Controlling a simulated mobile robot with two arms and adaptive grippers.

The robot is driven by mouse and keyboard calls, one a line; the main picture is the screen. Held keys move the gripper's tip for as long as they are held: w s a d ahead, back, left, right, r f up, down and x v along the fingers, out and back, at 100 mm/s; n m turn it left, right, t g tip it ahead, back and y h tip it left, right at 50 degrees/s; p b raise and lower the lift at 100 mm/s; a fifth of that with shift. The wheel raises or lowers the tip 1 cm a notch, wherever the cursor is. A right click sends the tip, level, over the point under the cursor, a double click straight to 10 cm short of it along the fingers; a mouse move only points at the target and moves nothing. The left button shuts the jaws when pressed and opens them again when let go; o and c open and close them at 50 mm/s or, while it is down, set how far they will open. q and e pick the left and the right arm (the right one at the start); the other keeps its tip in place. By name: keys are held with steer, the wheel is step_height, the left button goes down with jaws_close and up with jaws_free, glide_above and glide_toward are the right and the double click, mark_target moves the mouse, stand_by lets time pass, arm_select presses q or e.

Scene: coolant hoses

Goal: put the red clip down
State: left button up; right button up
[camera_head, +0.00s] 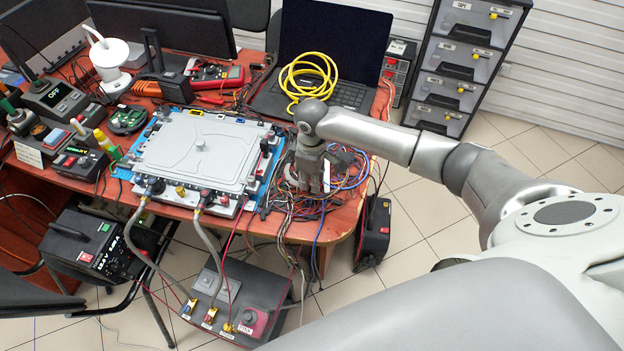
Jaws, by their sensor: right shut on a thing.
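My right gripper (313,188) points down over a tangle of thin wires (290,205) at the right end of the red-brown table. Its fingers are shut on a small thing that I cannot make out. No red clip can be clearly seen elsewhere. Left of the gripper lies a flat grey plate (195,150) in a blue-edged frame. Two grey hoses (150,262) run from its front connectors down to a grey box (240,300) on the floor. My left gripper is not in view.
A laptop (335,45) with a coiled yellow cable (308,78) stands behind the gripper. A red multimeter (217,76) and monitors are at the back. A dark drawer cabinet (465,60) stands right. A black case (375,232) stands on the floor beside the table.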

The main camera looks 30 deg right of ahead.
steer(key=shift+f, duration=0.2)
steer(key=shift+f, duration=0.15)
steer(key=o, duration=0.9)
steer(key=shift+c, duration=0.2)
step_height(320, 180, up, 12)
steer(key=shift+r, duration=0.2)
